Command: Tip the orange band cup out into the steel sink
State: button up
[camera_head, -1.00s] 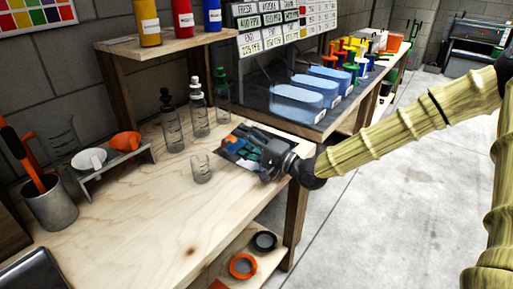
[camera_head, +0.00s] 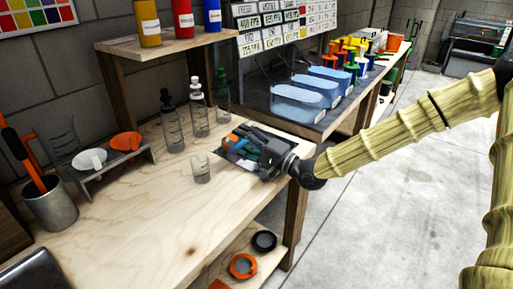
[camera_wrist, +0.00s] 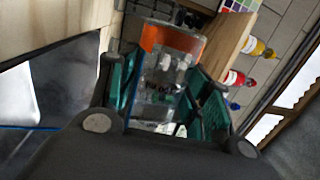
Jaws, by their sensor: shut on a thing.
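The orange band cup (camera_wrist: 172,42) is clear with an orange ring near its rim. It lies between the teal finger pads in the wrist view, and its orange band also shows in the head view (camera_head: 231,139). My gripper (camera_head: 247,149) is shut on it over the right end of the bench. Bottles on the shelf appear sideways in the wrist view, so the wrist is rolled well over. I cannot tell whether anything is leaving the cup.
A clear beaker (camera_head: 201,169) stands close left of the gripper. Dropper bottles (camera_head: 198,112) stand behind it. A rack (camera_head: 116,160) holds white and orange funnels at left. The front of the wooden bench (camera_head: 150,220) is clear. Blue bins (camera_head: 298,103) stand beyond.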

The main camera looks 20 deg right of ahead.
jog(key=shift+w+d+r+m+p, duration=0.15)
jog(key=shift+r+m+p, duration=0.45)
jog(key=shift+m, duration=0.3)
dwell(0.4)
jog(key=shift+w+d+f+m+t+h, duration=0.25)
jog(key=shift+d+f+m, duration=0.05)
jog(key=shift+m, duration=0.7)
jog(key=shift+w+d+f+m+t+h, duration=0.2)
jog(key=shift+d+f+m+t+h, duration=0.05)
jog(key=shift+m, duration=0.75)
dwell(0.7)
jog(key=shift+w+d+r+m+h+p, duration=0.2)
jog(key=shift+w+d+r+m, duration=0.2)
jog(key=shift+m, duration=0.6)
jog(key=shift+w+d+r+m+h+p, duration=0.1)
jog(key=shift+w+d+r+m+p, duration=0.2)
jog(key=shift+m, duration=0.7)
dwell(1.3)
jog(key=n, duration=0.1)
jog(key=s+a+f+n+b, duration=0.1)
jog(key=n+y, duration=0.1)
jog(key=n, duration=0.1)
jog(key=shift+s+a+f, duration=0.2)
jog(key=shift+a+f, duration=0.05)
jog(key=shift+f, duration=0.15)
jog(key=shift+s+a+r+n, duration=0.2)
jog(key=shift+r+n, duration=0.25)
jog(key=shift+n, duration=0.35)
jog(key=shift+a+n, duration=0.1)
jog(key=shift+n, duration=0.3)
